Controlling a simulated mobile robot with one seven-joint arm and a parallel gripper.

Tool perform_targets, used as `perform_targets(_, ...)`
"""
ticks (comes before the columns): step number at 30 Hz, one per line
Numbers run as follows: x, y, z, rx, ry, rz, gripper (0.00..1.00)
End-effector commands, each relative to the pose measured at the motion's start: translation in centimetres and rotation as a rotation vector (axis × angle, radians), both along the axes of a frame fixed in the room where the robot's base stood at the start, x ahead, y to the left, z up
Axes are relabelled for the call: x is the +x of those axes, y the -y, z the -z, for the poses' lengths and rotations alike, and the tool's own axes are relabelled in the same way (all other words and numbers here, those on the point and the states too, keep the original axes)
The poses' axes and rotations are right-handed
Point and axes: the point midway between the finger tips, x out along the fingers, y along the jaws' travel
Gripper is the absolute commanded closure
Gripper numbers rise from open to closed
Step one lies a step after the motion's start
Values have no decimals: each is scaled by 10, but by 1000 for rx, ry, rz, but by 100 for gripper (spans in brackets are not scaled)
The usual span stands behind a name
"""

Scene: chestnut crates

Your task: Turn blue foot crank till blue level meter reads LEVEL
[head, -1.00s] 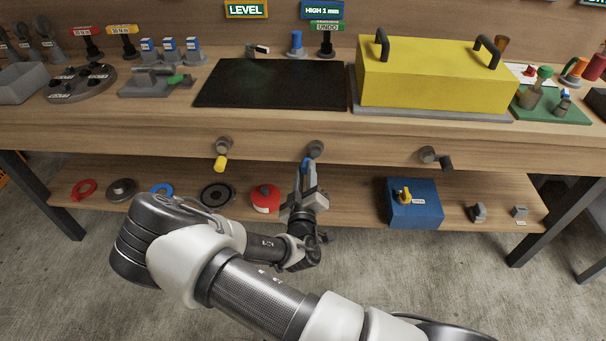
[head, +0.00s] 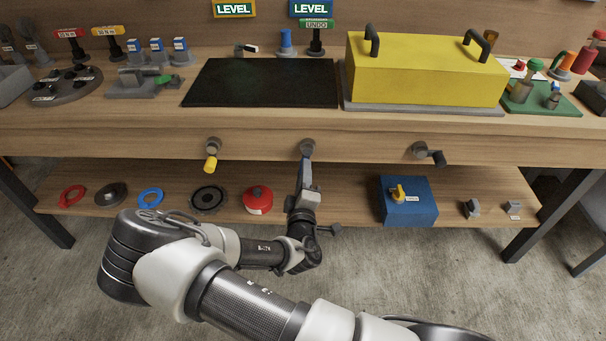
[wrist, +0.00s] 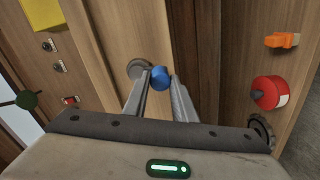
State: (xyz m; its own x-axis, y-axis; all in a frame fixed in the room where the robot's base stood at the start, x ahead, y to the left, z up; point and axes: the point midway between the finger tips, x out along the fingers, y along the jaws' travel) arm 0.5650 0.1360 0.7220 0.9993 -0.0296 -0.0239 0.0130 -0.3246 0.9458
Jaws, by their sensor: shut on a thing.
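The blue foot crank sits on the bench's front edge. Its grey hub (head: 307,146) shows in the head view, with my gripper (head: 305,172) just below it. In the wrist view, the blue crank handle (wrist: 161,77) is between the fingertips of my gripper (wrist: 161,84), and the grey hub (wrist: 140,68) is beside it. My gripper is shut on the blue handle. The handle is mostly hidden by the fingers in the head view. The blue level meter (head: 311,8) at the back reads LEVEL.
A yellow-handled crank (head: 211,160) is to the left and a dark-handled crank (head: 430,153) to the right on the same edge. The yellow level meter (head: 234,8) also reads LEVEL. A red canister (head: 258,199) and a blue box (head: 408,201) stand on the lower shelf.

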Motion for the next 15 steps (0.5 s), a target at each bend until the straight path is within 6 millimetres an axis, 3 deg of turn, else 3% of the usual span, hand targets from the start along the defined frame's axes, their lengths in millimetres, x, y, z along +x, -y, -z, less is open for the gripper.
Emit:
perform_targets(9,-1,1,1,-2,-4,2,98)
perform_targets(10,-1,1,1,-2,-4,2,74)
perform_targets(13,-1,1,1,-2,-3,2,57)
perform_targets(15,-1,1,1,-1,-3,1,57)
